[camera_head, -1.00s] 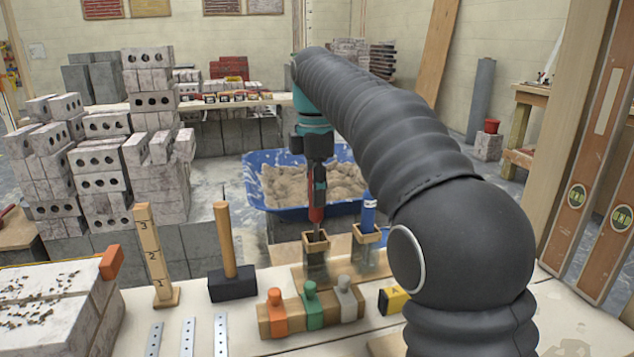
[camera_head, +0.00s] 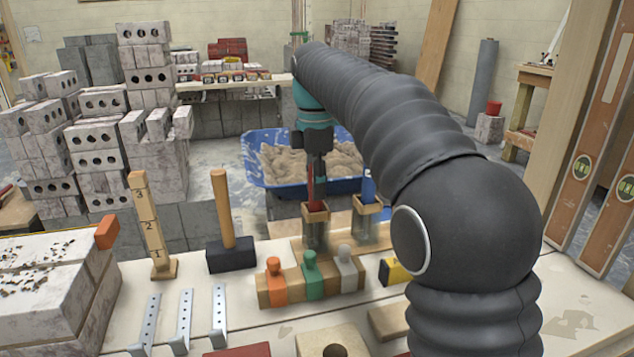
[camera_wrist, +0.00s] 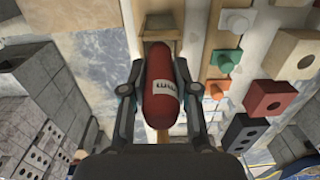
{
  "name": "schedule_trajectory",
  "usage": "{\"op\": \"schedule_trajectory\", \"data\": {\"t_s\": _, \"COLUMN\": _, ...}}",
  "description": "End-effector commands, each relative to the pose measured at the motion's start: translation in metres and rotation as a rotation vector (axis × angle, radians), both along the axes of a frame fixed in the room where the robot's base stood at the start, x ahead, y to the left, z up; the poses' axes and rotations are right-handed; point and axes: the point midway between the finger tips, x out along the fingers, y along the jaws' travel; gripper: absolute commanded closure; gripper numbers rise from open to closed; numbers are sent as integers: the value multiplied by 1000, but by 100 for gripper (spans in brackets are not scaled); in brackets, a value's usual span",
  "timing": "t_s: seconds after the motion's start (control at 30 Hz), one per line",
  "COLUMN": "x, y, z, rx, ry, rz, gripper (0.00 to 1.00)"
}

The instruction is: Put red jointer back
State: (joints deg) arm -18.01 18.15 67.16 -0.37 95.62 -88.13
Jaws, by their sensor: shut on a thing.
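The red jointer (camera_wrist: 162,95), with a white label on its handle, is between the two fingers of my gripper (camera_wrist: 157,88), which is shut on it. In the head view my gripper (camera_head: 317,170) points down over the left holder (camera_head: 316,232), a see-through tube with a square wooden rim. The jointer's red lower part (camera_head: 316,206) shows at that rim and looks to be in the mouth. How deep its end reaches is hard to see. A blue jointer (camera_head: 369,187) stands in the right holder (camera_head: 367,222).
A block with orange, green and grey stoppers (camera_head: 310,283) lies in front of the holders. A mallet (camera_head: 230,255) and a numbered wooden post (camera_head: 150,230) stand to the left. A blue tub of sand (camera_head: 250,150) is behind. My arm covers the right side.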

Motion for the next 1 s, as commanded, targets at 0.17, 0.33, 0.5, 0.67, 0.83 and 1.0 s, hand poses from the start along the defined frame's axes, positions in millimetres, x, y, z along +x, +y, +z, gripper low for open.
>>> {"op": "schedule_trajectory", "data": {"t_s": 0.17, "x": 0, "y": 0, "z": 0, "rx": 0, "ry": 0, "rz": 0, "gripper": 100}}
{"op": "schedule_trajectory", "data": {"t_s": 0.33, "x": 0, "y": 0, "z": 0, "rx": 0, "ry": 0, "rz": 0, "gripper": 100}}
{"op": "schedule_trajectory", "data": {"t_s": 0.5, "x": 0, "y": 0, "z": -2, "rx": 0, "ry": 0, "rz": 0, "gripper": 100}}
{"op": "schedule_trajectory", "data": {"t_s": 0.67, "x": 0, "y": 0, "z": -4, "rx": 0, "ry": 0, "rz": 0, "gripper": 100}}
{"op": "schedule_trajectory", "data": {"t_s": 0.83, "x": 0, "y": 0, "z": -6, "rx": 0, "ry": 0, "rz": 0, "gripper": 100}}
{"op": "schedule_trajectory", "data": {"t_s": 1.0, "x": 0, "y": 0, "z": -7, "rx": 0, "ry": 0, "rz": 0, "gripper": 100}}
